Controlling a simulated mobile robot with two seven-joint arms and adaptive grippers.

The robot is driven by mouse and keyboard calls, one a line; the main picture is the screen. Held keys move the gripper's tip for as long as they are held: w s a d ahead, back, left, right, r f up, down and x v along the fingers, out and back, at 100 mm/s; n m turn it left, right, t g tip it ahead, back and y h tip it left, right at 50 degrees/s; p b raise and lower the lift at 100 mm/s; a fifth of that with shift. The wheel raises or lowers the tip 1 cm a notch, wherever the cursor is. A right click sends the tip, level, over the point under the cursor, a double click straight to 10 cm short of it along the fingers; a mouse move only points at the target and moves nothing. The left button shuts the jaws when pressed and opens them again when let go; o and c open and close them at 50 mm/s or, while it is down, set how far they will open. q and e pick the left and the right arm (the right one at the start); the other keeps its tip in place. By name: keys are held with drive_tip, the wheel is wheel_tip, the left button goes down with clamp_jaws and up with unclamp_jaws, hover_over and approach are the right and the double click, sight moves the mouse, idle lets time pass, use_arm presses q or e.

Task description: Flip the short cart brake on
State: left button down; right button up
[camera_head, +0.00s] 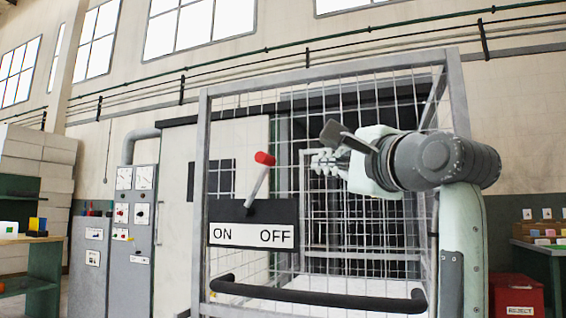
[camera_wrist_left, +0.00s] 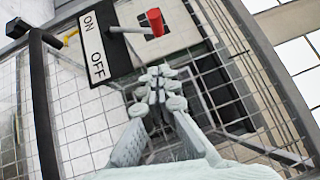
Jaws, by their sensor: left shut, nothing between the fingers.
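The brake lever has a red knob (camera_head: 264,158) on a thin metal rod. It rises from a black plate (camera_head: 255,210) on the cart's mesh side, above a white label reading ON at left and OFF at right. The lever tilts right, toward OFF. My left gripper (camera_head: 322,162) is shut and empty, to the right of the knob and apart from it. In the left wrist view, the gripper (camera_wrist_left: 160,84) points toward the plate, and the red knob (camera_wrist_left: 155,22) shows beyond the fingertips. My right gripper is not in view.
The wire cage cart (camera_head: 203,150) has a black push handle (camera_head: 320,297) low in front. Grey control cabinets (camera_head: 133,225) stand at left. A red box (camera_head: 518,296) and a green workbench (camera_head: 545,265) stand at right. The space left of the knob looks free.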

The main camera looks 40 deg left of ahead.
use_arm(q)
drive_tip(key=p, duration=0.2)
approach(272, 161)
drive_tip(key=w+a, duration=0.1)
drive_tip(key=w, duration=0.3)
drive_tip(key=shift+s+a+r, duration=0.1)
drive_tip(key=shift+s+a, duration=0.05)
drive_tip(key=shift+a, duration=0.5)
drive_tip(key=shift+s+a+r, duration=0.15)
drive_tip(key=shift+a, duration=0.55)
drive_tip(key=shift+s+a+r, duration=0.1)
drive_tip(key=shift+a, duration=0.55)
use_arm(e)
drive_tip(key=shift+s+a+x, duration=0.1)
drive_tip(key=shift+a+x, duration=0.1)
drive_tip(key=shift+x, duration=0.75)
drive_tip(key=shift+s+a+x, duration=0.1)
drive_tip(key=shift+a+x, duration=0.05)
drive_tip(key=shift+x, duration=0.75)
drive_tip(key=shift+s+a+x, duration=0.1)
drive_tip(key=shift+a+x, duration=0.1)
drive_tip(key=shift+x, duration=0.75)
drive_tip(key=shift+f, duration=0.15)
